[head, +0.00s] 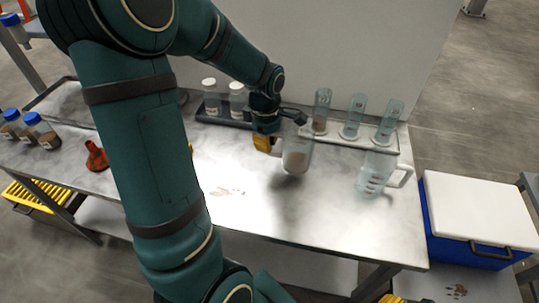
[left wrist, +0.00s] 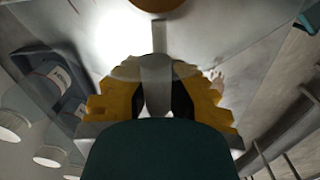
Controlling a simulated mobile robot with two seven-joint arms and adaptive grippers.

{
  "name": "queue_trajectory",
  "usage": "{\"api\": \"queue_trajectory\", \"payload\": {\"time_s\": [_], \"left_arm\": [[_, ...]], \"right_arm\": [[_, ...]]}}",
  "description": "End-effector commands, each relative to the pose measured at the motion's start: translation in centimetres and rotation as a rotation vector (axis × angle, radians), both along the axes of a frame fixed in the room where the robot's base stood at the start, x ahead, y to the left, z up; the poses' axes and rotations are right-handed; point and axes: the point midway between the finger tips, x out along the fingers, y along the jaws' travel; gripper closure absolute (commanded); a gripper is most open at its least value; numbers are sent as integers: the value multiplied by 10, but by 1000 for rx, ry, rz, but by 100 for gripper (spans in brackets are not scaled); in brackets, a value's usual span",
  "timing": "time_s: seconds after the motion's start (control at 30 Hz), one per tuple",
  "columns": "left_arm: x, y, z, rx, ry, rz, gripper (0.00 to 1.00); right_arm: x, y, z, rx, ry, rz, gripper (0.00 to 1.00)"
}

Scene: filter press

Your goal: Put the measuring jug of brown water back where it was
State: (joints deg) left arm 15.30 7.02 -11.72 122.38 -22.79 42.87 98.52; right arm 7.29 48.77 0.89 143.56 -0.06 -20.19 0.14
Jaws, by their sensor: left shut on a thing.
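The measuring jug of brown water (head: 296,160) is a clear vessel with brown liquid in its lower part, over the middle of the bench in the head view. A dark shadow lies below it and it appears to hang a little above the bench top. My left gripper (head: 268,143) has its yellow fingers shut on the jug's handle at its left side. In the left wrist view the yellow fingers (left wrist: 157,98) close around the pale handle strip (left wrist: 156,68), and part of the brown water (left wrist: 157,4) shows at the top edge. My right gripper is not in view.
A clear jug with red marks (head: 374,174) stands at the bench's right. Behind it is a rack (head: 345,139) with three clear tubes. White-capped bottles (head: 237,98) sit in a dark tray at the back. A red funnel (head: 97,157) stands left. The bench front (head: 310,222) is clear.

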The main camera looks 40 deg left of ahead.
Motion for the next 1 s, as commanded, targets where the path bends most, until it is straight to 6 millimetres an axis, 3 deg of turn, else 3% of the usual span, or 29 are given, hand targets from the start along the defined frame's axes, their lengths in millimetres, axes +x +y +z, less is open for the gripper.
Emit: {"api": "queue_trajectory", "payload": {"time_s": [0.37,0.77,0.8,0.83,1.0], "left_arm": [[0,0,-38,-1,2,1,100],[0,0,-42,0,-1,0,100],[0,0,-42,0,0,0,80],[0,0,-42,0,0,0,69],[0,0,-41,0,0,0,66]], "right_arm": [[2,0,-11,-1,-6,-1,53],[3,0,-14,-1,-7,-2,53],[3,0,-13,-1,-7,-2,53],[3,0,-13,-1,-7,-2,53],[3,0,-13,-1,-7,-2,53]]}}
